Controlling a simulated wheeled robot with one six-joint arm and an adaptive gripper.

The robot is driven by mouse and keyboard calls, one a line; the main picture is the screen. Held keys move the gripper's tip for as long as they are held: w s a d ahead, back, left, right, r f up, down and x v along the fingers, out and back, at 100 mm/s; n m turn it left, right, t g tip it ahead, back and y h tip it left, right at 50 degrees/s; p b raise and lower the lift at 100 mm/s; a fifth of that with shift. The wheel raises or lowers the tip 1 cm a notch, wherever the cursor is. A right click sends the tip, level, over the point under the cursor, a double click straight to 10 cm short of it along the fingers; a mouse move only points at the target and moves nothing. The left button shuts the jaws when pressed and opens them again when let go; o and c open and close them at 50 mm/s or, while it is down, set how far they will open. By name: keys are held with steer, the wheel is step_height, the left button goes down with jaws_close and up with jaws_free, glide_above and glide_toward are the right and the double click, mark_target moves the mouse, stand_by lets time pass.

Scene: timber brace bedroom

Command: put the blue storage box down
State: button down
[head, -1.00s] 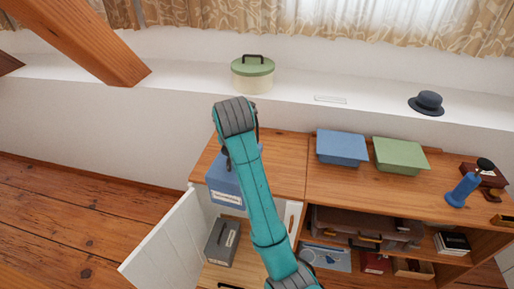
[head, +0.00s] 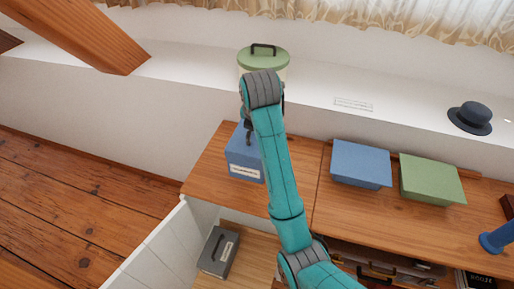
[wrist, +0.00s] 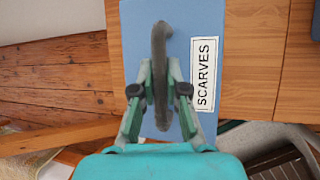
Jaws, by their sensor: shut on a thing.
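The blue storage box (head: 242,158) is at the left part of the wooden cabinet top (head: 205,170), partly hidden behind my arm. In the wrist view its blue lid (wrist: 181,55) bears a white "SCARVES" label and a dark upright handle (wrist: 159,40). My gripper (wrist: 160,88) is shut on that handle, one finger on each side; in the head view my gripper (head: 248,137) is above the box. The box looks level. I cannot tell whether its underside touches the wood.
A blue lidded bin (head: 361,164) and a green one (head: 431,179) stand to the right. A green-lidded pot (head: 263,54) and a dark hat (head: 471,117) are on the ledge behind. An open white door (head: 160,250) and a grey box (head: 218,252) are below.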

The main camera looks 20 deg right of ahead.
steer(key=shift+f, duration=3.9)
steer(key=c, duration=1.2)
jaws_free()
